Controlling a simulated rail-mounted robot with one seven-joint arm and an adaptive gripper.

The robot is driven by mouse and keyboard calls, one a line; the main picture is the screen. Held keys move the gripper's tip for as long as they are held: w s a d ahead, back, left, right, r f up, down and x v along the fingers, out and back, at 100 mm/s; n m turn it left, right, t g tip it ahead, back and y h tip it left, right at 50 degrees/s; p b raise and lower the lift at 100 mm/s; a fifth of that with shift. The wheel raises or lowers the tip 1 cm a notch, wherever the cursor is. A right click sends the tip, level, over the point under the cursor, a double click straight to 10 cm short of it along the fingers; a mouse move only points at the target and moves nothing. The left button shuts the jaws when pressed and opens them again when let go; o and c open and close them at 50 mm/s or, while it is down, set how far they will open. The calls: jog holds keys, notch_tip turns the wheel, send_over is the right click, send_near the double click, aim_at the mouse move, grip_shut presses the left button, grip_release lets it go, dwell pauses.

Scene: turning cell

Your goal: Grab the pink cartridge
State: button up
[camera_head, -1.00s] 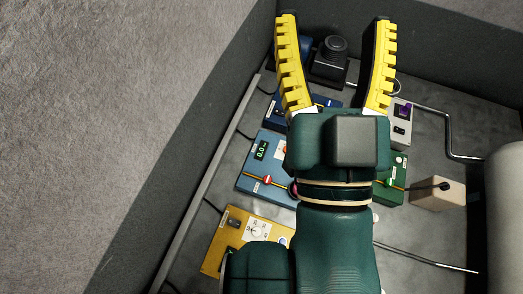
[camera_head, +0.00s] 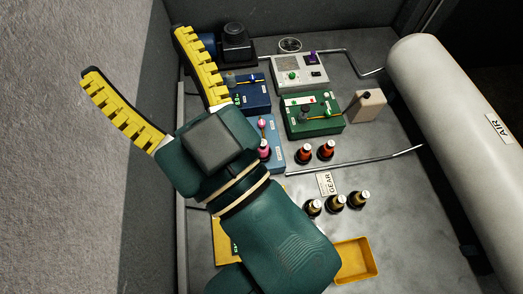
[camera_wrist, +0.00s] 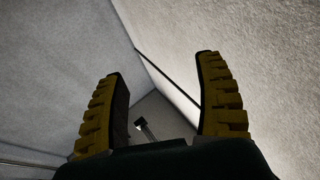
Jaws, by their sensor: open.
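Two orange-red cartridges (camera_head: 315,151) stand right of the pink one, with several dark ones (camera_head: 337,202) nearer. Green box (camera_head: 314,114), navy box (camera_head: 251,93), grey panel (camera_head: 299,72), yellow tray (camera_head: 356,261) and white AIR tank (camera_head: 440,95) surround them. Metal rods cross the table.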

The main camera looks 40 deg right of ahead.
jog(key=shift+o, duration=0.5)
jog(key=o, duration=0.3)
jog(key=shift+o, duration=0.2)
